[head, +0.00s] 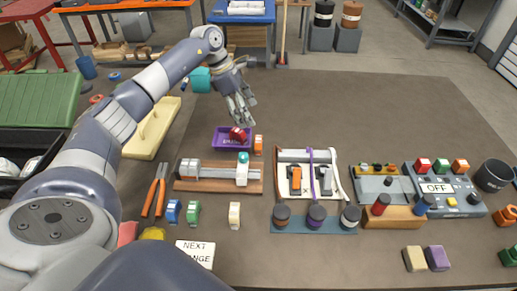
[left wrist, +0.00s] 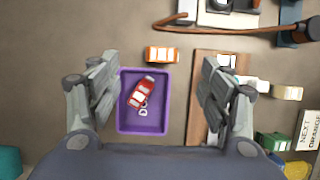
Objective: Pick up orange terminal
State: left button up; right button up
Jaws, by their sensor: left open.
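The orange terminal (head: 258,143) is a small block standing on the dark table, just right of the purple tray (head: 221,139). In the left wrist view the orange terminal (left wrist: 162,54) lies just above the tray (left wrist: 143,130), apart from it. A red terminal (left wrist: 142,94) with a small pale tag lies in the tray. My left gripper (head: 243,116) is open and empty, above and behind the tray in the head view. In the left wrist view its spread fingers (left wrist: 158,70) stand either side of the tray and the orange terminal. My right gripper is not in view.
A wooden-based rail fixture (head: 190,187) sits just in front of the tray. Blue (head: 173,211), green (head: 193,212) and cream (head: 234,215) terminals stand nearer, beside orange-handled pliers (head: 155,190). A breaker panel (head: 308,178) is to the right. The back right of the table is clear.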

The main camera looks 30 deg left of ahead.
aim_at(257, 139)
pick_arm(q)
jog(key=b+x, duration=0.1)
jog(key=x, duration=0.1)
jog(key=b+x, duration=0.2)
jog(key=x, duration=0.1)
jog(key=a+b+x, duration=0.1)
jog(key=x, duration=0.2)
jog(key=shift+s+f+b, duration=0.15)
jog(key=shift+f+b, duration=0.1)
jog(key=shift+b, duration=0.15)
jog(key=shift+d+f+b, duration=0.1)
jog(key=shift+f+b, duration=0.2)
jog(key=shift+f, duration=0.25)
jog(key=b+x, duration=0.2)
jog(key=x, duration=0.1)
jog(key=shift+s+d+f, duration=0.15)
jog(key=shift+s+f, duration=0.05)
jog(key=shift+f, duration=0.1)
jog(key=shift+w+f, duration=0.1)
jog(key=shift+f, duration=0.15)
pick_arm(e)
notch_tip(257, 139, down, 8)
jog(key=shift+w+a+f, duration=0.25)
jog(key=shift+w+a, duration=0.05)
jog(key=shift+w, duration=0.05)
